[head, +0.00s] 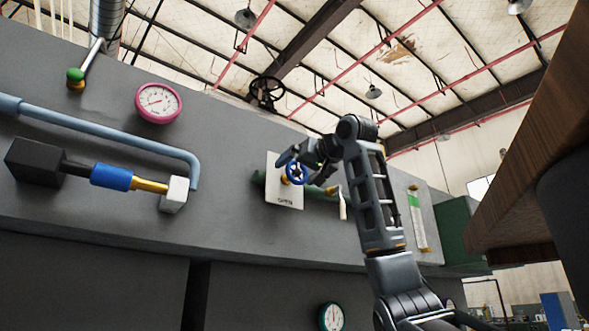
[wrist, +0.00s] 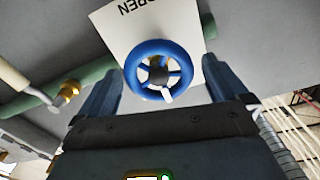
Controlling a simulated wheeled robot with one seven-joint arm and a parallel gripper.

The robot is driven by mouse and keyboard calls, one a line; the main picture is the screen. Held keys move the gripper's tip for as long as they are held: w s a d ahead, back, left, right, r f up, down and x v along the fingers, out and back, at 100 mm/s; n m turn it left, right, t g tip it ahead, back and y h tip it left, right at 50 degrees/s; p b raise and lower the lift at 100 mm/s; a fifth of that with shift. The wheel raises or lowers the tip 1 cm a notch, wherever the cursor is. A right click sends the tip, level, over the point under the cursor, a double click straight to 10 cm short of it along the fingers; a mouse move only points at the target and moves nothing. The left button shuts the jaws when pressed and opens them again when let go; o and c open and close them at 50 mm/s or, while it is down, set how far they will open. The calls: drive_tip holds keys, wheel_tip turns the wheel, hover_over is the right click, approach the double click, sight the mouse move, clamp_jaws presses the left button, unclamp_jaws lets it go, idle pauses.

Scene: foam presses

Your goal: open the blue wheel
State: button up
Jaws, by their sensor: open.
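The blue wheel (head: 296,172) is a small spoked handwheel in front of a white plate (head: 285,200) marked OPEN, on the grey wall panel. In the wrist view the blue wheel (wrist: 158,70) is near the top middle, with a dark hub and one pale spoke at the lower right. My gripper (wrist: 160,88) is open, with one finger on each side of the wheel. Whether the fingers touch the rim cannot be told. In the head view my gripper (head: 300,158) is at the wheel and partly covers it.
A green pipe (wrist: 95,72) runs behind the plate, with a brass fitting and a pale-handled lever (head: 342,205) right of the wheel. A pink gauge (head: 158,102), a blue-grey pipe (head: 110,137) and a blue cylinder (head: 111,177) are farther left. A wooden edge (head: 530,130) hangs at right.

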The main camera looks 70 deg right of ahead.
drive_tip(key=shift+x, duration=1)
drive_tip(key=c, duration=1)
